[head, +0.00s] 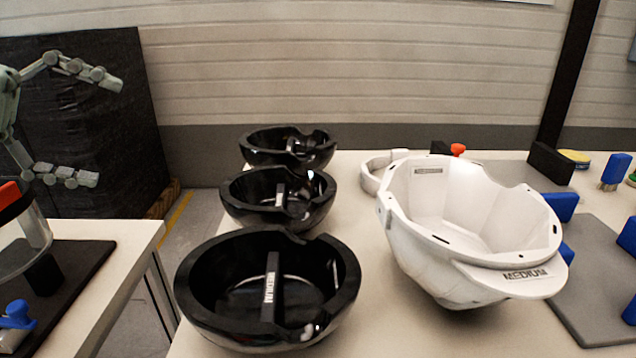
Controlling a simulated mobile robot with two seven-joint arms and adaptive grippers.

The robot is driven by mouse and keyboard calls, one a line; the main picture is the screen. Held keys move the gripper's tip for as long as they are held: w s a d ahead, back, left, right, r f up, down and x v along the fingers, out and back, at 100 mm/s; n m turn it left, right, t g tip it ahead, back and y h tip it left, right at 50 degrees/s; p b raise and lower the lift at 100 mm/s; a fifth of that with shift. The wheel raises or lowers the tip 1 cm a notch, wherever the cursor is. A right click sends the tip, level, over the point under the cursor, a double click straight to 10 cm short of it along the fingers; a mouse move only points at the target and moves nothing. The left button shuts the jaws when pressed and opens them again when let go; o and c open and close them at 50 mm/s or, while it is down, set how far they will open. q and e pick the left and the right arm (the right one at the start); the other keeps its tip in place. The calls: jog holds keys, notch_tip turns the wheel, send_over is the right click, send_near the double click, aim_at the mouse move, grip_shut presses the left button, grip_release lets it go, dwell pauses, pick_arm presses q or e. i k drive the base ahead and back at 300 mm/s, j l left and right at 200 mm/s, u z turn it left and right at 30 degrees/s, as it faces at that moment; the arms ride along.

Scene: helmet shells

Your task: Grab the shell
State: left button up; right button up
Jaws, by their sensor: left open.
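A white helmet shell (465,215) with a brim marked "MEDIUM" sits open side up on the right part of the table. Three black bowl-shaped shells (205,305) stand in a row along the table's left side, each with a labelled strip inside; the others are the middle one (243,203) and the far one (262,149). My left gripper (105,132) is at the upper left, raised, with its fingers wide apart and nothing between them. It is well to the left of all the shells. My right gripper is not in view.
A grey plate (600,285) with blue blocks (560,206) lies right of the white shell. A white ring (370,178) and a red knob (457,149) are behind it. A gap separates the main table from the left table (120,245). A dark panel (110,90) stands behind my left gripper.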

aim_at(470, 240)
jog(key=k+l, duration=0.5)
jog(key=k, duration=0.15)
jog(key=k+l, duration=0.55)
jog(key=k, duration=0.15)
